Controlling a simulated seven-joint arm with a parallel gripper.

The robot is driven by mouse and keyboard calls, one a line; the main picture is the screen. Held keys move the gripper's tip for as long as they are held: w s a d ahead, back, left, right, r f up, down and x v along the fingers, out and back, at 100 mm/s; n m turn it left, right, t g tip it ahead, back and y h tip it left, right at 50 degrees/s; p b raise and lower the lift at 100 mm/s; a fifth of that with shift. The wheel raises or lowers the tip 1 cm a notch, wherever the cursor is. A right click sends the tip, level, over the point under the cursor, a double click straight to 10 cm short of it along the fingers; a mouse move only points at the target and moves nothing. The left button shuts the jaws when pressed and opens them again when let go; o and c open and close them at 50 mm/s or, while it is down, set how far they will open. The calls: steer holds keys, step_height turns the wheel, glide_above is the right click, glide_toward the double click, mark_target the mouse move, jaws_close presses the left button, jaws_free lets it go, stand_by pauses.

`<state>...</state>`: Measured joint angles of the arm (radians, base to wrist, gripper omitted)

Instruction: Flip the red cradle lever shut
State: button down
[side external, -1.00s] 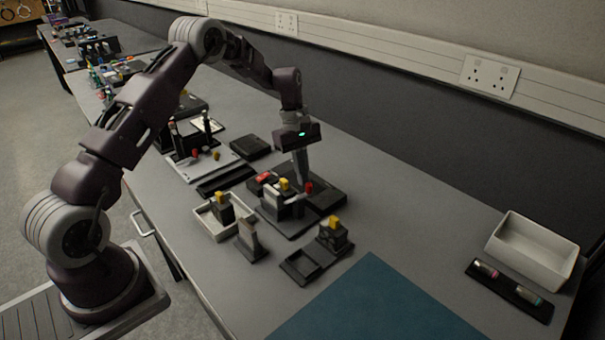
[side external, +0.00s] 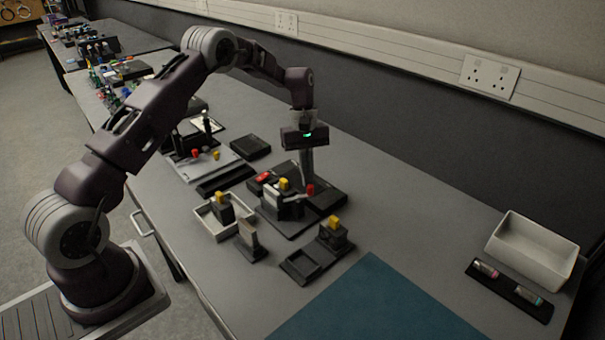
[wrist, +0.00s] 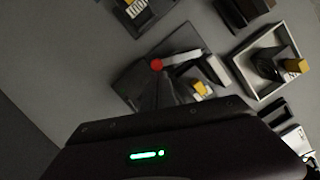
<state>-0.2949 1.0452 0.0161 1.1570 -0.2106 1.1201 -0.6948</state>
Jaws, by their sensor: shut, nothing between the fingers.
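The red-knobbed cradle lever (side external: 310,189) shows in the side view on a dark cradle block (side external: 290,208), with a pale arm running left from its knob. In the wrist view the red knob (wrist: 157,65) sits at the end of the pale arm (wrist: 182,58), over the dark base plate (wrist: 135,78). My gripper (side external: 307,182) is shut and empty, pointing down close behind the red knob. I cannot tell whether it touches the knob. In the wrist view the dark fingers (wrist: 160,90) reach toward the knob and blend with the base.
A white tray (side external: 207,226) with a yellow-topped block stands left of the cradle. Another yellow-topped block (side external: 334,236) and a small upright stand (side external: 249,241) are in front. A separate red piece (side external: 264,177) lies behind left. The blue mat (side external: 370,305) is clear.

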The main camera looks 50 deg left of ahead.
steer(key=d+m, duration=0.1)
steer(key=m, duration=0.2)
steer(key=d+m+g+y, duration=0.1)
steer(key=m, duration=0.3)
steer(key=d+m+y, duration=0.1)
steer(key=m, duration=0.2)
steer(key=shift+s+d+g, duration=0.3)
steer(key=shift+s+d, duration=0.05)
steer(key=shift+d, duration=0.05)
steer(key=shift+a, duration=0.15)
steer(key=shift+s+a, duration=0.45)
steer(key=shift+a, duration=0.1)
steer(key=v, duration=0.7)
steer(key=shift+r, duration=0.15)
